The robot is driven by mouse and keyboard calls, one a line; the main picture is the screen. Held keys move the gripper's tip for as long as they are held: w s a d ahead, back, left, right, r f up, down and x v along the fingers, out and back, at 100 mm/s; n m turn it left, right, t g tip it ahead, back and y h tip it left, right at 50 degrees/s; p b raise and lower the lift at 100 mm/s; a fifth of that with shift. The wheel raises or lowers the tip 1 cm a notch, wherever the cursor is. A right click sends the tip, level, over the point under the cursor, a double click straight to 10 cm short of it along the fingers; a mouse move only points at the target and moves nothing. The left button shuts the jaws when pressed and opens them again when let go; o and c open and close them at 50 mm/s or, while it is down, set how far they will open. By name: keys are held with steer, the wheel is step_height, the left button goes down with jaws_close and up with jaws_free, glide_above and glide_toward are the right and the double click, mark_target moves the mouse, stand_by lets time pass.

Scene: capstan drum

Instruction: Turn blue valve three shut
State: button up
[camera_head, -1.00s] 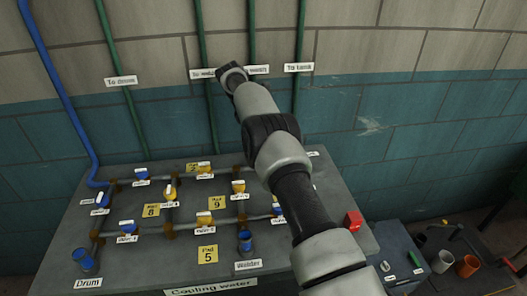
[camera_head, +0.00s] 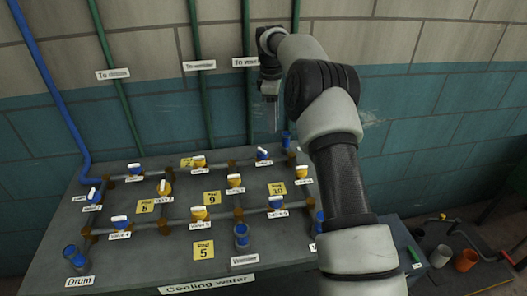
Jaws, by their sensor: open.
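Several blue valves with white handles sit on the grey bench's pipework. One is at the back right (camera_head: 263,154), third along the back pipe row; others are at back left (camera_head: 133,170), far left (camera_head: 93,195), front left (camera_head: 120,222) and front right (camera_head: 276,204). Their labels are too small to read surely, so I cannot confirm which is three. My gripper (camera_head: 271,128) points down, open and empty, above and behind the back-right blue valve, near the wall. It appears apart from every valve. The exact handle angles are hard to tell.
Yellow valves (camera_head: 235,181) stand among the blue ones, with yellow pad cards (camera_head: 204,250) between. Blue cups stand at the front (camera_head: 241,235) and back right (camera_head: 286,140). Green pipes (camera_head: 193,75) and a blue pipe (camera_head: 47,90) run up the wall behind.

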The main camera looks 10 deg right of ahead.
steer(key=s+r+m+t+y+b, duration=0.3)
steer(key=s+r+m+b, duration=0.1)
steer(key=s+m+b, duration=0.15)
steer(key=b, duration=0.1)
glide_toward(264, 151)
steer(key=shift+t, duration=0.3)
steer(key=x, duration=0.9)
steer(key=shift+s+f, duration=0.15)
steer(key=c, duration=1)
